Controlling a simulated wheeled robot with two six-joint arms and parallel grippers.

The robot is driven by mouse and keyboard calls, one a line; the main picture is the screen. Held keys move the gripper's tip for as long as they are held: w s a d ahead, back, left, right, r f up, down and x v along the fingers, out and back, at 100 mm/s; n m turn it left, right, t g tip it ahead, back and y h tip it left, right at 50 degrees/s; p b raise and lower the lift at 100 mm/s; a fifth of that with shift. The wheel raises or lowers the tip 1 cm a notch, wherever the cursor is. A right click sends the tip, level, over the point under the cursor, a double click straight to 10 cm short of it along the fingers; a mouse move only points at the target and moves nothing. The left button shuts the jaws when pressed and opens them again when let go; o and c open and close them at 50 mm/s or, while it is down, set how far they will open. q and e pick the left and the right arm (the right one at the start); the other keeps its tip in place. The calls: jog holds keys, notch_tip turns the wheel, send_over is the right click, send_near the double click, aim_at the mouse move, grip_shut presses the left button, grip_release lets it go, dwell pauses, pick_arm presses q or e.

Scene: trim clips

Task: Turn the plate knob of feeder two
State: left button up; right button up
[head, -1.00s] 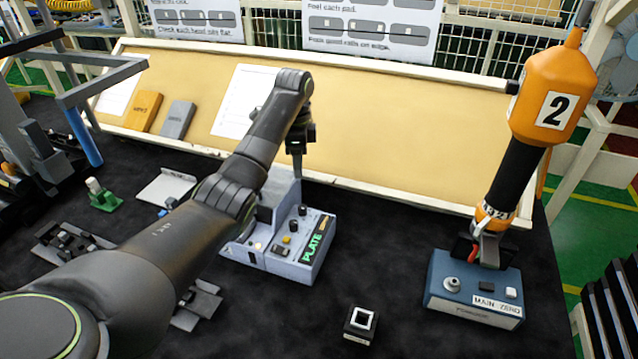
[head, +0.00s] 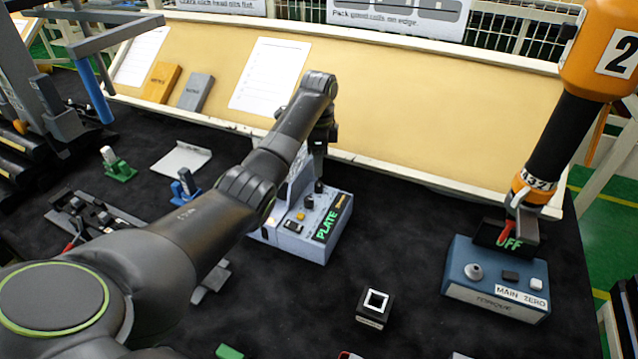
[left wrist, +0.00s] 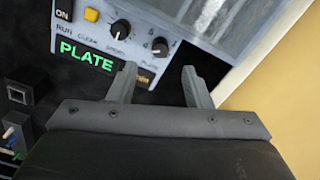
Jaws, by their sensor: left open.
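The grey feeder box (head: 290,240) stands at the middle of the table, with a green-lit PLATE display (head: 328,225). The left wrist view shows its panel with two black knobs: the speed knob (left wrist: 119,29) and the plate knob (left wrist: 160,46), which has a white pointer mark. The plate knob also shows in the head view (head: 319,187). My left gripper (left wrist: 158,78) is open and empty. Its fingers point at the panel, with the plate knob just beyond the gap between them; no contact shows. In the head view the gripper (head: 318,150) is above the box's back part. My right gripper is not in view.
A blue control box (head: 495,290) labelled MAIN ZERO stands at the right under an orange tool (head: 597,55) marked 2. A small black block (head: 374,308) lies in front. A tan sloped board (head: 420,110) runs behind.

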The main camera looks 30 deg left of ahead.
aim_at(319, 183)
pick_arm(q)
notch_tip(319, 183, down, 8)
jog(key=shift+r+p, duration=0.15)
jog(key=shift+p, duration=0.35)
jog(key=shift+c, duration=0.4)
grip_shut()
